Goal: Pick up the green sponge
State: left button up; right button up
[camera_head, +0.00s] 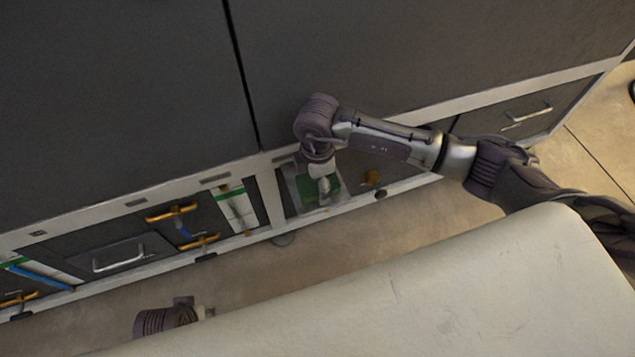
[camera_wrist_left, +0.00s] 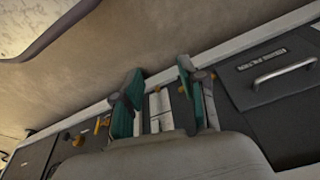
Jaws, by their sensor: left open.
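The green sponge (camera_head: 306,194) lies in an open compartment of the low cabinet row in the head view, partly covered by my right gripper. My right gripper (camera_head: 324,190) points down right over the sponge. Its fingers are small and partly hidden by the wrist, so I cannot tell whether they are open, shut or touching the sponge. My left gripper (camera_wrist_left: 158,92) is open and empty in the left wrist view, its two teal-padded fingers apart. In the head view only part of my left arm shows at the bottom left, well away from the sponge.
Light rails frame the compartment. A drawer with a metal handle (camera_head: 527,115) is to the right, another handle (camera_head: 118,256) to the left. Orange-handled tools (camera_head: 172,211) hang left of the compartment. Large dark panels rise behind.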

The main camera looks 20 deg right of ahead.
jog(key=c, duration=0.4)
jog(key=shift+r, duration=0.65)
notch_tip(320, 180, up, 3)
jog(key=shift+f+p, duration=0.1)
jog(key=shift+p, duration=0.45)
pick_arm(q)
notch_tip(320, 180, down, 9)
jog(key=s+p, duration=0.1)
jog(key=s, duration=0.1)
jog(key=shift+s+a+g+p, duration=0.15)
jog(key=shift+s+g+p, duration=0.1)
jog(key=shift+g+p, duration=0.05)
pick_arm(e)
jog(key=s+d+r, duration=0.2)
jog(key=s, duration=0.1)
jog(key=s+d+r, duration=0.2)
jog(key=s, duration=0.1)
jog(key=s+d+r, duration=0.3)
jog(key=shift+s, duration=0.2)
